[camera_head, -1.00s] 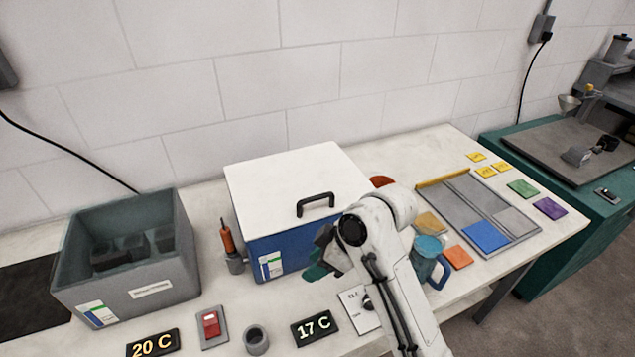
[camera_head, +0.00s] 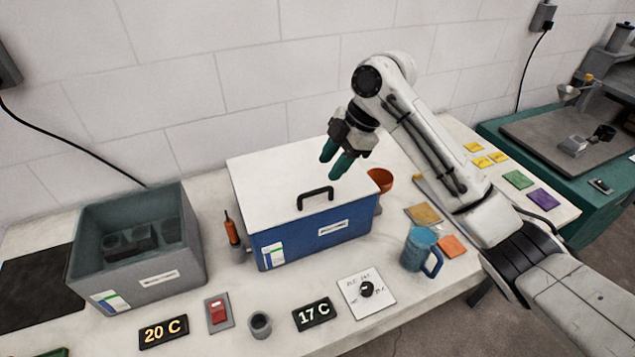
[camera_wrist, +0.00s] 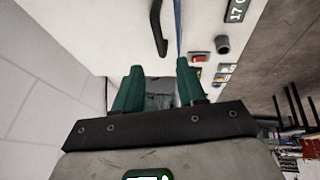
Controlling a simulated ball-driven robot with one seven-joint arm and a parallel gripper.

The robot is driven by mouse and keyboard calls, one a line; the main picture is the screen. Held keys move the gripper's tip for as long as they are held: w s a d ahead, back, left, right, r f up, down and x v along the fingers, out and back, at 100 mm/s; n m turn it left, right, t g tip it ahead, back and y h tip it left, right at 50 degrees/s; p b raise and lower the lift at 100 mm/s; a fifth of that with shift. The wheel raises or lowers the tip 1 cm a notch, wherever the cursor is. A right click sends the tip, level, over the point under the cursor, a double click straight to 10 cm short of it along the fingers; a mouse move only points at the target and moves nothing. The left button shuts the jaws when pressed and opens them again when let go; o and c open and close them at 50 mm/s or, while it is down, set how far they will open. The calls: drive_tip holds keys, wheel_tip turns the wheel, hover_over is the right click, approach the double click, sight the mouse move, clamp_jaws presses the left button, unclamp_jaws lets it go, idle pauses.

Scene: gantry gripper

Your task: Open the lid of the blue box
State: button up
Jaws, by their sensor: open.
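The blue box (camera_head: 290,242) stands on the white table, its flat white lid (camera_head: 265,180) lying closed on top. A dark arched handle (camera_head: 315,197) sits near the lid's front edge. My gripper (camera_head: 335,170) is above the lid, up and to the right of the handle, with its two green fingers apart and nothing between them. In the wrist view the open fingers (camera_wrist: 158,85) point across the white lid, and the handle (camera_wrist: 158,28) shows beyond them, near the top of the picture.
A grey open bin (camera_head: 140,285) with dark items stands at the left. An orange-handled tool (camera_head: 229,228) is close to the box's left side, and an orange bowl (camera_head: 381,179) is at its right. A blue mug (camera_head: 418,250), temperature signs (camera_head: 314,314) and a dial plate (camera_head: 366,292) are in front and right.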

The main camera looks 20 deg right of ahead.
sight(317, 192)
drive_tip(key=p+x, duration=0.1)
drive_tip(key=x, duration=0.7)
drive_tip(key=shift+c, duration=0.5)
clamp_jaws()
